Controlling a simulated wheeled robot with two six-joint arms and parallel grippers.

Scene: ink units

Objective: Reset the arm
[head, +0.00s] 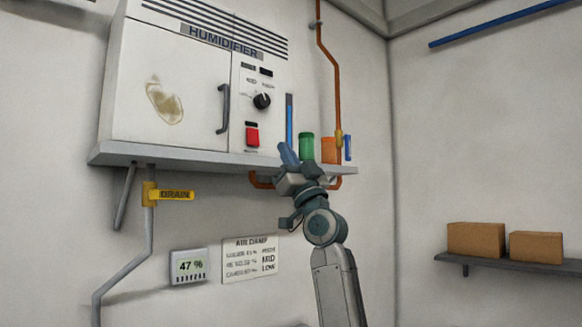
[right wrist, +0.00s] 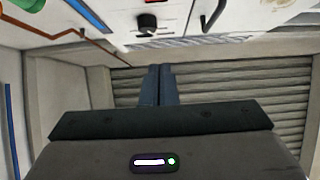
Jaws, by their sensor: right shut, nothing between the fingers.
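My right gripper (head: 289,155) is raised at the front edge of the shelf, just below and right of the red switch in the head view. Its fingers are together and empty; they also show shut in the right wrist view (right wrist: 158,84). The white humidifier (head: 170,85) stands on the grey wall shelf (head: 200,158). It has a dark handle (head: 224,108), a black knob (head: 262,101) and a red switch (head: 252,136). The knob also shows in the right wrist view (right wrist: 147,22). I cannot tell whether the fingers touch anything. My left gripper is not in view.
A green container (head: 307,147) and an orange one (head: 329,151) stand on the shelf beside the gripper. A yellow drain valve (head: 172,194), a 47 % display (head: 188,265) and an air damp chart (head: 250,259) are below. Boxes (head: 476,239) sit on a right shelf.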

